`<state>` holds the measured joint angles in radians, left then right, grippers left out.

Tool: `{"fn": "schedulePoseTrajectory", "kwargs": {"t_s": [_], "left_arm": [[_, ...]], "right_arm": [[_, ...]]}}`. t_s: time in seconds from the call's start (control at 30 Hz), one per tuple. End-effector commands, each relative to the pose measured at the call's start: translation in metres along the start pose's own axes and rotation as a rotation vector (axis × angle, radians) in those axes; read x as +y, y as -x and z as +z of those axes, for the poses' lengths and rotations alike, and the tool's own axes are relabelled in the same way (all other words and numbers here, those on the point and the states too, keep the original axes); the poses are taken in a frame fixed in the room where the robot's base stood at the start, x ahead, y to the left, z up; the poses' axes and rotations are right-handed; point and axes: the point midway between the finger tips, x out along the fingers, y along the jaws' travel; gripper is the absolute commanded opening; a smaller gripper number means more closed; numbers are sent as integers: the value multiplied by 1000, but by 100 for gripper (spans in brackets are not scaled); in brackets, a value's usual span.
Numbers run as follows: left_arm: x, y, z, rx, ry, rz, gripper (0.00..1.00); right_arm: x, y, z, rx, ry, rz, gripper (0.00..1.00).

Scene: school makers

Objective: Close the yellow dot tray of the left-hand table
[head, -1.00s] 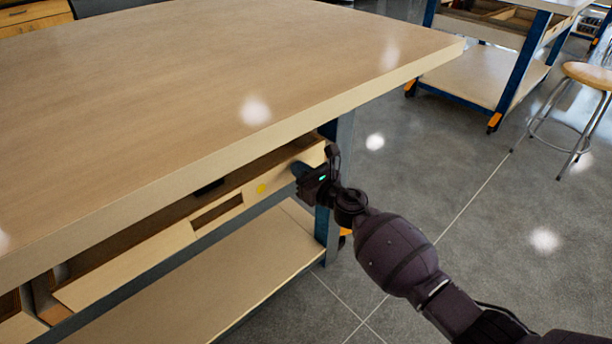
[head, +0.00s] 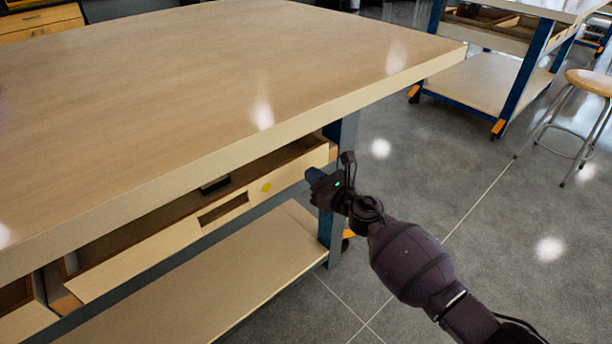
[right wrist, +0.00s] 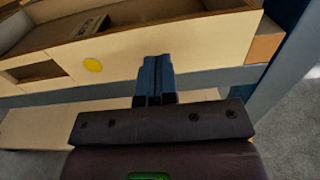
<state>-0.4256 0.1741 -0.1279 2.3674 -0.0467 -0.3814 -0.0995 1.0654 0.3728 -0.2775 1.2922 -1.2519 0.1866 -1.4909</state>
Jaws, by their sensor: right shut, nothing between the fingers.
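The yellow dot tray (head: 284,178) is a pale wooden drawer under the left-hand table (head: 190,95). It stands partly out, with its inside showing behind the front. Its yellow dot (head: 266,187) sits right of a rectangular handle slot (head: 223,208). My right gripper (head: 314,180) is shut and empty at the right end of the tray front. In the right wrist view, the closed fingers (right wrist: 155,75) point at the tray front (right wrist: 120,62), right of the yellow dot (right wrist: 93,65). I cannot tell whether they touch it. My left gripper is not in view.
A dark object (head: 214,187) lies inside the tray. Another tray (head: 22,312) is at the lower left. The lower shelf (head: 210,285) is bare. A blue table leg (head: 330,232) stands near my right gripper. A stool (head: 590,82) and open floor lie to the right.

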Motion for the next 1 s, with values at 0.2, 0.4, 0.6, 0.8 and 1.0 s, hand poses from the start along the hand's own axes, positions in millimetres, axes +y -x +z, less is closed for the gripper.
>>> {"fn": "schedulePoseTrajectory", "kwargs": {"t_s": [0.2, 0.4, 0.6, 0.8, 1.0], "left_arm": [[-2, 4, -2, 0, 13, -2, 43], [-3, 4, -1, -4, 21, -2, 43], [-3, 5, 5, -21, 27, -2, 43], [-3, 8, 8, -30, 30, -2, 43], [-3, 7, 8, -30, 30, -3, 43]], "right_arm": [[-1, 38, 2, 0, 1, 1, 0], [-1, 71, 0, 1, 0, 1, 0], [-1, 94, -2, 3, -1, 1, 0], [0, 102, -3, 4, -2, 2, 0], [0, 103, -3, 5, -2, 2, 0]]}}
